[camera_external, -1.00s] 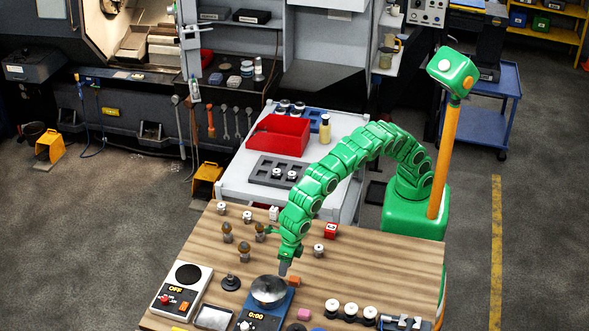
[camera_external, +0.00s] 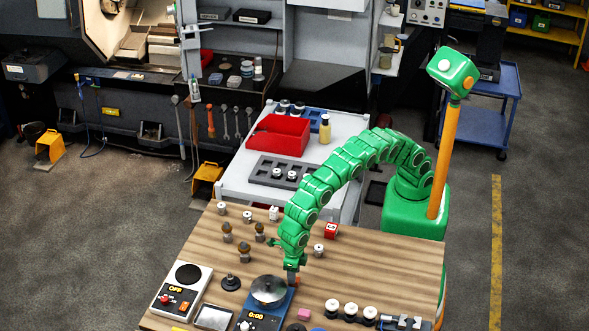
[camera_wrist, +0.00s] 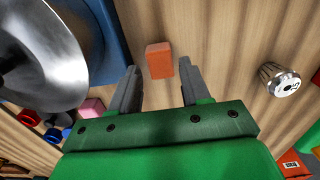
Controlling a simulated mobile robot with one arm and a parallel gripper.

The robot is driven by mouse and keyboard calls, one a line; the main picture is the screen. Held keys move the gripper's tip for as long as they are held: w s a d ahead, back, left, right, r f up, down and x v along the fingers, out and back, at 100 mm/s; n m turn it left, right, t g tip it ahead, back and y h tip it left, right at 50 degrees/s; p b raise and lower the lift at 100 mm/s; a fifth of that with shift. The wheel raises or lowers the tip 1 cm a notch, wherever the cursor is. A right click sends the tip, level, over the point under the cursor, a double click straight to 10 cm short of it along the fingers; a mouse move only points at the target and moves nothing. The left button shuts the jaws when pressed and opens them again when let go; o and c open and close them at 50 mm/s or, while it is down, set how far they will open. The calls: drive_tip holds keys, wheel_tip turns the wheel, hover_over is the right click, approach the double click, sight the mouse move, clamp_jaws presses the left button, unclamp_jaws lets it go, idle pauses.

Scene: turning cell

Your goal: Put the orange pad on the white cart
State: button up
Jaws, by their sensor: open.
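The orange pad (camera_wrist: 159,58) is a small block lying on the wooden table (camera_external: 370,265). In the external view my gripper (camera_external: 292,279) is low over the table and hides most of the pad. In the wrist view my gripper (camera_wrist: 159,72) is open, with the pad in line with the gap between its fingertips and bare wood visible on both sides of it. The white cart (camera_external: 236,172) stands behind the table. It carries a red bin (camera_external: 278,135), a grey tray (camera_external: 262,168) with small parts, and a yellow bottle (camera_external: 325,130).
A metal pan (camera_external: 269,290) on a blue scale (camera_external: 283,308) is close left of my gripper; the pan also fills the wrist view's left (camera_wrist: 45,60). A pink block (camera_external: 304,314) lies nearby. A metal cylinder (camera_external: 319,250) and a red block (camera_external: 331,230) stand to the right.

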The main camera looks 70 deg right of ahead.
wheel_tip(320, 180, down, 3)
drive_tip(key=shift+f, duration=0.15)
drive_tip(key=shift+c, duration=0.3)
clamp_jaws()
drive_tip(key=shift+s, duration=0.1)
